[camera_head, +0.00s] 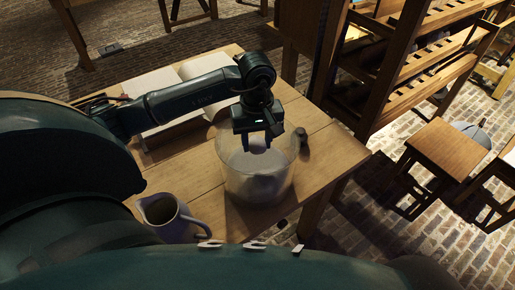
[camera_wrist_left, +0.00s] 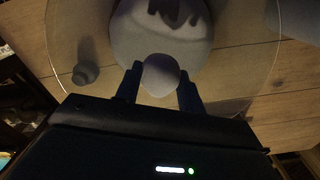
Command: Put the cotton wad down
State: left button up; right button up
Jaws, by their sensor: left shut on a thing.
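My left gripper (camera_head: 258,142) points down over the mouth of a clear glass jar (camera_head: 232,185) on the wooden table. It is shut on a small pale rounded cotton wad, which shows between the fingertips in the left wrist view (camera_wrist_left: 160,76). The gripper (camera_wrist_left: 160,88) and wad are within the jar's rim as seen from above. A larger pale grey rounded shape (camera_wrist_left: 140,42) lies beneath the wad inside the jar, with a dark patch on it. I cannot tell whether the wad touches it. My right gripper is not in view.
A small dark knobbed object (camera_head: 303,138) stands close right of the jar, also in the left wrist view (camera_wrist_left: 86,68). A purple-grey jug (camera_head: 165,214) stands at the front left. An open book (camera_head: 152,84) lies behind. The table's (camera_head: 335,158) right edge is near.

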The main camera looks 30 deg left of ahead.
aim_at(257, 149)
pick_arm(q)
notch_tip(257, 149, down, 4)
jog(key=shift+r, duration=0.1)
jog(key=shift+f, duration=0.25)
jog(key=o, duration=0.9)
jog(key=shift+r, duration=0.45)
notch_tip(257, 149, up, 12)
jog(key=shift+f+b, duration=0.2)
jog(key=shift+b, duration=0.2)
